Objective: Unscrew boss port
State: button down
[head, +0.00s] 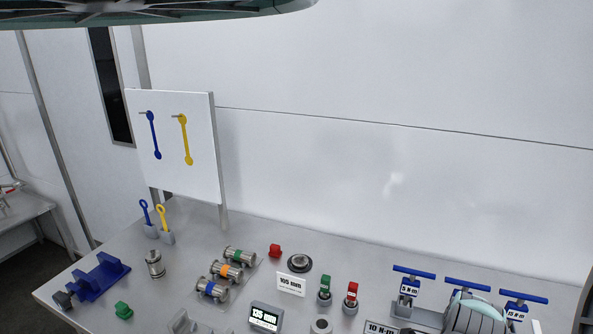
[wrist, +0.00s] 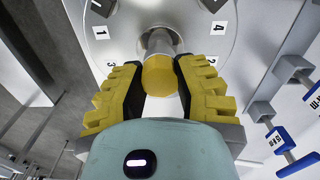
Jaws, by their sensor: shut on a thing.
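In the wrist view, a yellow cap (wrist: 158,78) sits on a short metal stub (wrist: 157,43) that comes out of a pale round plate (wrist: 120,30). This looks like the boss port. My gripper (wrist: 158,66), with yellow ribbed pads on black fingers, is shut on the yellow cap, one finger on each side. The cap is still in line with the stub. In the head view, I cannot make out the boss port or the gripper.
Number labels, including 4 (wrist: 217,28), ring the stub. Blue T-handle tools (head: 413,272) stand at the table's right. A white tool board (head: 170,140) stands behind.

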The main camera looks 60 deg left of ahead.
jog(key=shift+n, duration=0.5)
jog(key=n, duration=0.2)
jog(key=shift+n+p, duration=0.3)
jog(key=shift+p, duration=0.1)
jog(key=n, duration=0.2)
jog(key=shift+n, duration=0.3)
jog(key=shift+n, duration=0.9)
jog(key=n, duration=0.3)
